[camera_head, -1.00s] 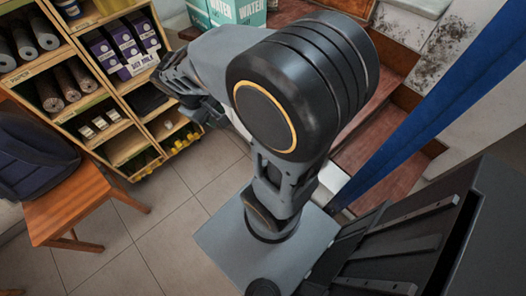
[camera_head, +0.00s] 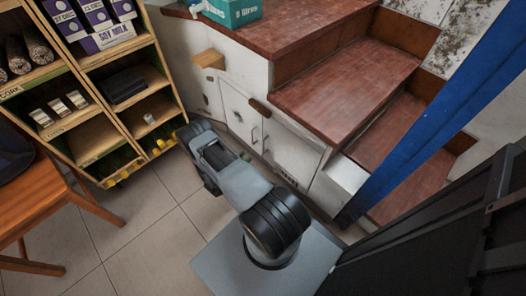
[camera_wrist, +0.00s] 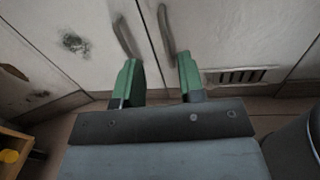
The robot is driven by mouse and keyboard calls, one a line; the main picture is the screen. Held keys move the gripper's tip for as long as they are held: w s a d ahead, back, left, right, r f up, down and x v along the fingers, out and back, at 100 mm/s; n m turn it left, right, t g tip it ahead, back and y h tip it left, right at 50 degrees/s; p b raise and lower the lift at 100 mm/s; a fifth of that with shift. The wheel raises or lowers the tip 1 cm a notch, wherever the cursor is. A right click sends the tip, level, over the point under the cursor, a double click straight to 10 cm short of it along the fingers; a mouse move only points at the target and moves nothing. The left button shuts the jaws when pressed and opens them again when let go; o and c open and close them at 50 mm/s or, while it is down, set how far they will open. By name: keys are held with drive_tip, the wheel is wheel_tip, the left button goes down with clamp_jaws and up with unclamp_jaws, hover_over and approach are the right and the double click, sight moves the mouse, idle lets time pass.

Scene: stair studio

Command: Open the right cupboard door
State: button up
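The white cupboard under the stairs has a left door (camera_wrist: 70,45) and a right door (camera_wrist: 215,35), which also shows in the head view (camera_head: 290,143). Both doors look shut, with a narrow seam between them. The left handle (camera_wrist: 127,38) and right handle (camera_wrist: 166,34) are dark upright bars beside the seam. My gripper (camera_wrist: 158,59) has two green fingers spread apart, with nothing between them. It points at the doors below the handles, the right handle above the gap between the fingers. I cannot tell the distance.
A wooden shelf unit (camera_head: 152,62) with cartons and boxes stands at the left, beside a wooden stool (camera_head: 45,205). Reddish stairs (camera_head: 345,85) rise above the cupboard. A blue post (camera_head: 430,110) stands at the right. Tiled floor (camera_head: 130,235) is open at the lower left.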

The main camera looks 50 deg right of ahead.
drive_tip(key=shift+n+t, duration=0.6)
drive_tip(key=shift+n, duration=0.1)
drive_tip(key=d+f+b, duration=0.1)
drive_tip(key=d, duration=0.3)
drive_tip(key=d+f+b, duration=0.1)
drive_tip(key=d, duration=0.4)
drive_tip(key=d+f+b, duration=0.2)
drive_tip(key=d, duration=0.2)
drive_tip(key=shift+w+d, duration=0.25)
drive_tip(key=shift+w, duration=0.15)
clamp_jaws()
